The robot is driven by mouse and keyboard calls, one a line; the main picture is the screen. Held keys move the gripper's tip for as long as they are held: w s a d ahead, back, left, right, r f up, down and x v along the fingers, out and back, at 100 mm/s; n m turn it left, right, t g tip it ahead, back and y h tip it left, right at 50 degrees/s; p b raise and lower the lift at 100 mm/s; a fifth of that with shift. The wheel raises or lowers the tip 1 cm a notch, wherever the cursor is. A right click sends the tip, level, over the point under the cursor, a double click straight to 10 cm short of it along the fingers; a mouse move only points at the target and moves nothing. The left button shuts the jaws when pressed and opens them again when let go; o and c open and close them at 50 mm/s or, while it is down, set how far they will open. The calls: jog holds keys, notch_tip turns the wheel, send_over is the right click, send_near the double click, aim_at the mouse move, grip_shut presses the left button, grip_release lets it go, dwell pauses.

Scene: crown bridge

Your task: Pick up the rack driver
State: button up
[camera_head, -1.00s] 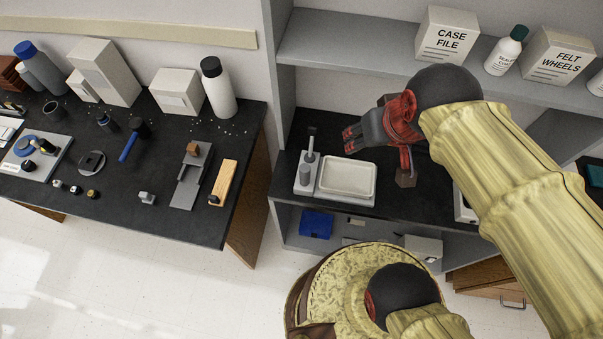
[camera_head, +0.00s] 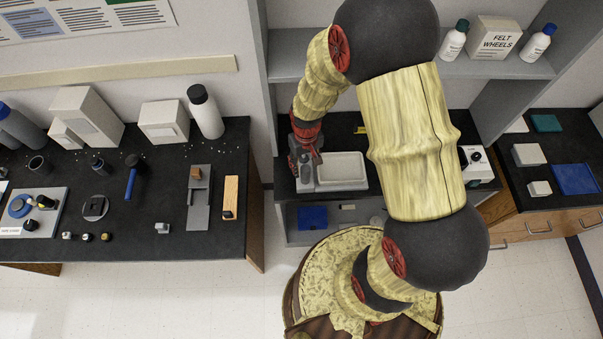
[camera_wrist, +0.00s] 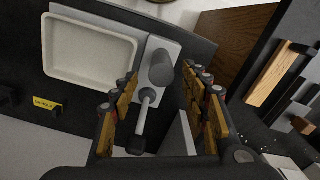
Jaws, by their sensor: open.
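What looks like the rack driver (camera_wrist: 146,103), a thin pale rod with a dark end cap, stands out of a thick grey cylinder on a grey base plate (camera_wrist: 178,50) beside a white tray (camera_wrist: 84,48). My gripper (camera_wrist: 160,76) is open, with its fingers on either side of the rod and nothing held. I cannot tell whether a finger touches it. In the head view my gripper (camera_head: 306,152) is over the bench just left of the tray (camera_head: 342,168), and it hides most of the rod.
A left bench (camera_head: 130,218) carries several small tools, boxes and bottles. A grey shelf (camera_head: 380,65) rises behind the tray bench. A yellow label (camera_wrist: 47,104) lies near the tray. A right bench holds a blue tray (camera_head: 575,178). Floor shows between the left bench and me.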

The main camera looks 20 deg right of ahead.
aim_at(305, 176)
jog(key=f, duration=0.7)
jog(key=shift+s+a+f+b, duration=0.15)
jog(key=shift+s+f+b, duration=0.05)
jog(key=shift+f+b, duration=0.1)
jog(key=shift+r, duration=0.1)
jog(key=shift+c, duration=0.2)
jog(key=c, duration=1.1)
grip_shut()
